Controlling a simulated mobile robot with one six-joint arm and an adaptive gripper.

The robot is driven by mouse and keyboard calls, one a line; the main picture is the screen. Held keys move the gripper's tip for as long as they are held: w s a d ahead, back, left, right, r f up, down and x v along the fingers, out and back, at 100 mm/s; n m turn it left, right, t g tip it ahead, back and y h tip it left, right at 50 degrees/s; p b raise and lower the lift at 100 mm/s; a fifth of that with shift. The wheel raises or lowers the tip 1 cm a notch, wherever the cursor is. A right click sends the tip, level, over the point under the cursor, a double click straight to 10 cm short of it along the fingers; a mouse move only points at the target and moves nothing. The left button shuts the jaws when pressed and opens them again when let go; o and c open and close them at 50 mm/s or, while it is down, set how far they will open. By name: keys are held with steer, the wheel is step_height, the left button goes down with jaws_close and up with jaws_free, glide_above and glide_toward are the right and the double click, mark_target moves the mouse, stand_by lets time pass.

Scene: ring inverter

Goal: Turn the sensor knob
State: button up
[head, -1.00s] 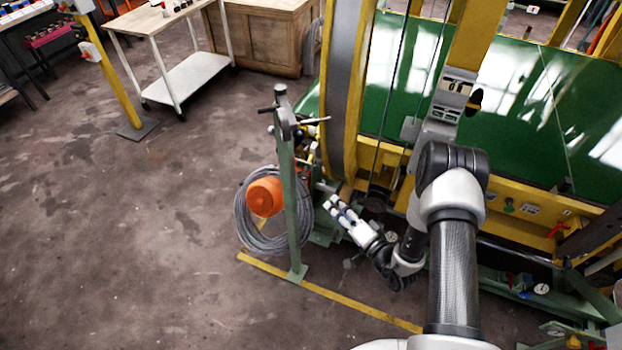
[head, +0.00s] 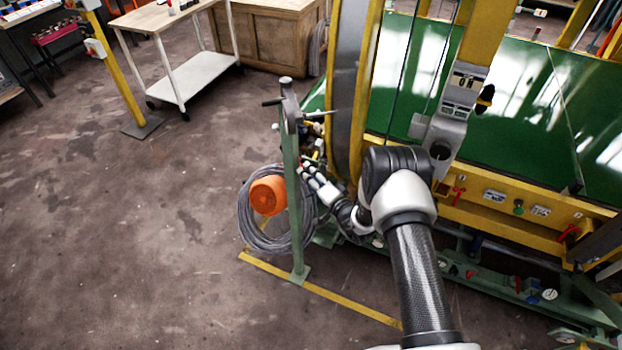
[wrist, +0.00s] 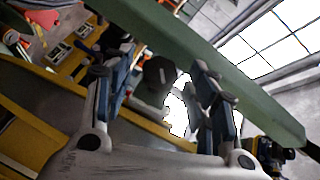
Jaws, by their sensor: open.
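My gripper (head: 314,179) reaches in beside the green post at the left end of the machine. In the wrist view my gripper (wrist: 163,64) is open, with a blue-grey finger on each side. A dark, rounded, knob-like part (wrist: 159,76) shows between the fingers, apparently beyond their tips; I cannot tell whether it is the sensor knob or whether they touch it. In the head view that spot is crowded and small. A black knob (head: 486,96) also sits on the side of the grey control panel (head: 455,110), away from my gripper.
A green post (head: 292,190) with a cable coil (head: 243,220) and an orange part (head: 267,195) stands close left of my gripper. The yellow and green machine (head: 400,60) lies behind and right. A green beam (wrist: 215,70) crosses the wrist view. Open floor lies left.

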steer(key=shift+w+a, duration=0.1)
steer(key=shift+c, duration=0.5)
steer(key=c, duration=1)
steer(key=shift+f, duration=0.1)
steer(key=m+t+y+b, duration=0.1)
steer(key=y+b, duration=0.1)
steer(key=b, duration=0.1)
steer(key=f+m+t+y+b, duration=0.1)
steer(key=t+y+b, duration=0.1)
steer(key=y+b, duration=0.1)
steer(key=m+t+y+b, duration=0.1)
steer(key=t+y+b, duration=0.1)
steer(key=y+b, duration=0.1)
steer(key=shift+w+f+m, duration=0.25)
steer(key=shift+f+m, duration=0.05)
steer(key=shift+t, duration=0.3)
